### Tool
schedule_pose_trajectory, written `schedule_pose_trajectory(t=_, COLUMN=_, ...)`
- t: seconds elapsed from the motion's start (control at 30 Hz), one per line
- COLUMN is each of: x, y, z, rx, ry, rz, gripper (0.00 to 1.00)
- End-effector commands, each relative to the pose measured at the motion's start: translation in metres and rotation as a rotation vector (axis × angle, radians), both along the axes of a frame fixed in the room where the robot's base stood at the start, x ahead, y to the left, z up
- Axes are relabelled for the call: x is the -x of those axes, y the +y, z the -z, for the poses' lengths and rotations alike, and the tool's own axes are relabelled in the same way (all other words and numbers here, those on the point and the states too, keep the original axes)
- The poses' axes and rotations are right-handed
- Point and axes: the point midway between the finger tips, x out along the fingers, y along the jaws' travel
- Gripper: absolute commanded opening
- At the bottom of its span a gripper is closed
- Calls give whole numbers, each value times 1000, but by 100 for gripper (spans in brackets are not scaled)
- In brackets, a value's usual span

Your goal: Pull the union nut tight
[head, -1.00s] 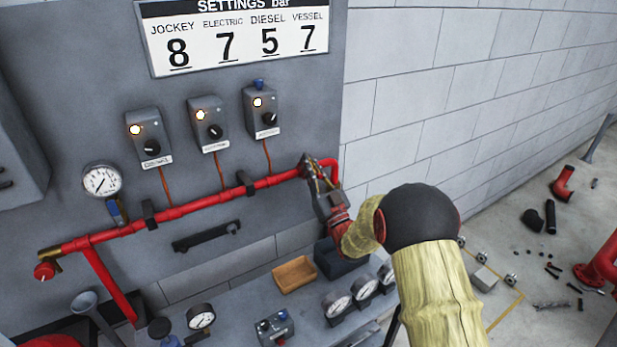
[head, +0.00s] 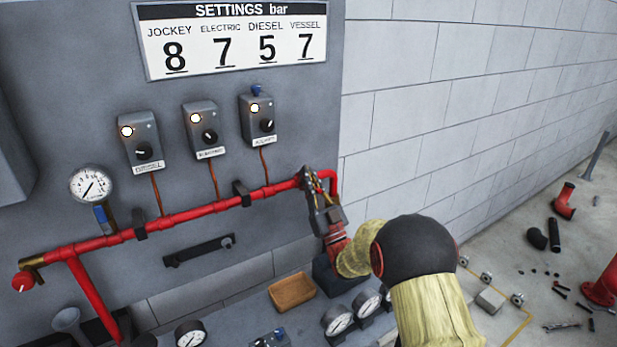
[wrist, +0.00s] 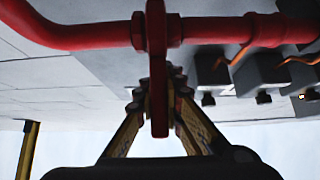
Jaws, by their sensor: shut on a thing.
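The red pipe (head: 165,223) runs along the grey panel and bends down at its right end. The union nut (wrist: 140,32) shows as a thicker collar on the pipe in the wrist view. A flat red bar (wrist: 158,85) extends from it between my fingers; I cannot tell whether it is a spanner or part of the nut. My gripper (wrist: 158,98) is shut on this bar, one finger on each side. In the head view my gripper (head: 308,182) is at the pipe's right end, where it hides the nut.
Three switch boxes (head: 200,130) with lit lamps sit above the pipe, and a round gauge (head: 91,184) is at left. A wooden tray (head: 292,293) and more gauges stand below. Loose pipe parts (head: 563,201) lie on the right floor. The block wall (head: 470,110) at right is bare.

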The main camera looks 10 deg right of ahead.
Motion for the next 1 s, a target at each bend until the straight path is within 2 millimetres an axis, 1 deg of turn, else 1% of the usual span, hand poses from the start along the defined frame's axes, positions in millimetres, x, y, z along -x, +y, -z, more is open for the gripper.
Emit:
schedule_pose_trajectory(t=0.03, x=0, y=-1, z=0, rx=0, ry=0, rz=4, gripper=0)
schedule_pose_trajectory(t=0.07, x=0, y=-1, z=0, rx=0, ry=0, rz=4, gripper=9)
schedule_pose_trajectory(t=0.1, x=0, y=-1, z=0, rx=0, ry=0, rz=4, gripper=11)
schedule_pose_trajectory(t=0.43, x=0, y=-1, z=0, rx=0, ry=0, rz=1, gripper=30)
schedule_pose_trajectory(t=0.77, x=1, y=-1, z=1, rx=0, ry=1, rz=1, gripper=30)
schedule_pose_trajectory(t=0.87, x=6, y=-3, z=6, rx=0, ry=1, rz=1, gripper=30)
schedule_pose_trajectory(t=1.0, x=21, y=-9, z=21, rx=-1, ry=2, rz=3, gripper=30)
